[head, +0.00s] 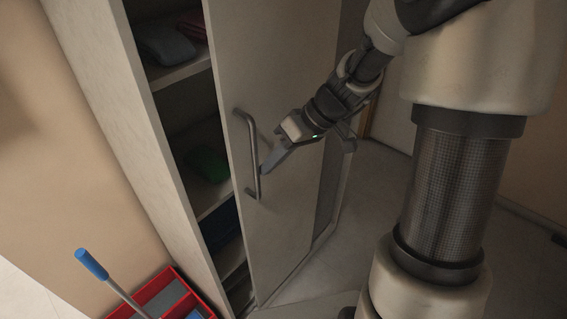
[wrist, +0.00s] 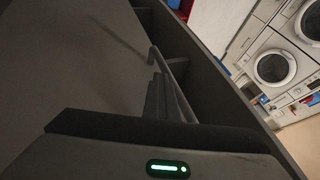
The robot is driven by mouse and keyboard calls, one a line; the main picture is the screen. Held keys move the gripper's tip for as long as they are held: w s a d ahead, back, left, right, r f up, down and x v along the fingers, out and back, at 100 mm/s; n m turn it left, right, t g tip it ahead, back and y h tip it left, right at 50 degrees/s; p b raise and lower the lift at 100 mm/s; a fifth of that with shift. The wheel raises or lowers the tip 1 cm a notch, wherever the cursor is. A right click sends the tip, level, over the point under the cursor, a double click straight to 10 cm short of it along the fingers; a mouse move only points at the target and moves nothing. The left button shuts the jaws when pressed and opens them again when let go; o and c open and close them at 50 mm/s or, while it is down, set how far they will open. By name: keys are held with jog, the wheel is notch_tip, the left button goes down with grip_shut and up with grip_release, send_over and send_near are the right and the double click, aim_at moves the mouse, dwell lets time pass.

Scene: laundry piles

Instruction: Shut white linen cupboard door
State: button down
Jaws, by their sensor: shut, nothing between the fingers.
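The white linen cupboard door (head: 285,95) stands partly open in the head view. A gap along its left edge shows the cupboard's inside. Its bar handle (head: 251,150) is upright near that left edge. My gripper (head: 265,171) is shut and empty. Its fingertips are at the lower part of the handle, at its right side; I cannot tell whether they touch it. In the wrist view the fingers (wrist: 157,97) point along the door face close to the handle (wrist: 175,90). The cupboard (head: 115,85) stands left of the door.
Shelves hold folded cloths, among them a green one (head: 207,164) and a dark blue one (head: 220,229). A red caddy (head: 205,300) with a blue-handled tool (head: 92,264) stands on the floor by the cupboard. Washing machines (wrist: 273,66) show in the wrist view.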

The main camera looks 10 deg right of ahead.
jog(key=s+a+b, duration=0.4)
jog(key=s+a, duration=0.4)
jog(key=a, duration=0.2)
jog(key=shift+a, duration=0.15)
jog(key=shift+s, duration=0.1)
